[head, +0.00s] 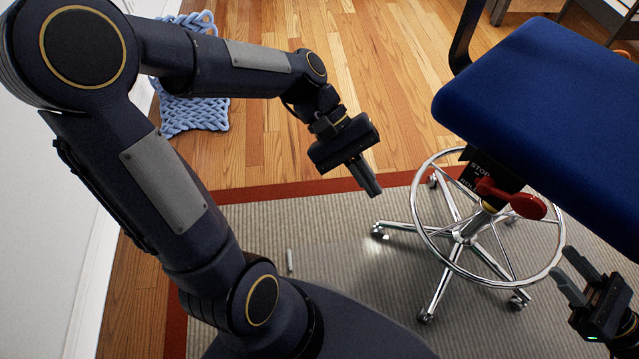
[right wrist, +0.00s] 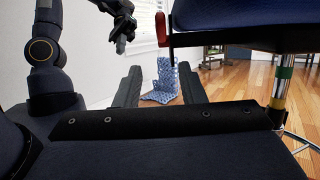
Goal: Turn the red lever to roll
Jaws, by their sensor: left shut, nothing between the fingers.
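The red lever (head: 527,206) sits under the front edge of the blue chair seat (head: 555,85). It extends right and slightly down from its pivot, beside a black plate (head: 473,180) marked STOP and, partly covered, another word. The lever also shows as a red piece at the seat's edge in the right wrist view (right wrist: 162,28). My left gripper (head: 372,189) is shut and empty, left of the chair and apart from the lever. My right gripper (head: 570,272) is open and empty, to the lower right of the lever, not touching it.
The chair has a chrome foot ring (head: 420,222) and a wheeled star base on a grey rug (head: 330,235) with a red border. A blue knitted throw (head: 195,115) lies at the back left on the wood floor. A white wall (head: 50,200) is at left.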

